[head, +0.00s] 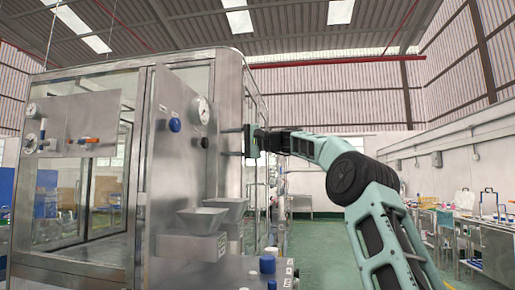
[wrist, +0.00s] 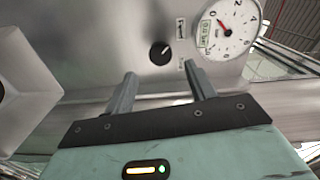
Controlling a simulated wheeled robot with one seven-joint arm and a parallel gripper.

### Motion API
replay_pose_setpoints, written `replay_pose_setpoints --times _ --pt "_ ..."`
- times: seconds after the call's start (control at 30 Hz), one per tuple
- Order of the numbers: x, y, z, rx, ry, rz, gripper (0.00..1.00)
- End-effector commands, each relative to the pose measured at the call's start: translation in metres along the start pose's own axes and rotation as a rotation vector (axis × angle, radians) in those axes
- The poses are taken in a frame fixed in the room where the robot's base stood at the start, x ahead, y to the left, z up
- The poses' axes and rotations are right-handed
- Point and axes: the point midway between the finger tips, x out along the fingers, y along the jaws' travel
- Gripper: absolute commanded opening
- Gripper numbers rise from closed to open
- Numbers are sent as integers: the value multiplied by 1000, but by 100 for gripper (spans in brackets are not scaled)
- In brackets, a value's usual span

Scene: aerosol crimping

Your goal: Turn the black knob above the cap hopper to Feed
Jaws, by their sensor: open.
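The black knob (wrist: 160,53) is on the steel panel in the wrist view, with a small pale mark pointing to the upper right. Two small labels flank it, too small to read. In the head view the knob (head: 204,142) is small, below the round gauge.
A gauge (wrist: 228,28) with a red needle is right of the knob in the wrist view. A blue button (head: 174,125) is left of the knob in the head view. Blue and white containers (head: 267,264) stand below.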

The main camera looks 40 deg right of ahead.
Motion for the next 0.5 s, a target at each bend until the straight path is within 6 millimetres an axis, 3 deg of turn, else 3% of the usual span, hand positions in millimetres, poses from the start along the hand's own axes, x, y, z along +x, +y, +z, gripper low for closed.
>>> replay_pose_setpoints --times 0.03,0.3,0.5 --pt "-14 4 0 -2 6 0 55" --pt "-76 2 0 -2 3 0 55" --pt "-106 2 0 0 2 0 55"
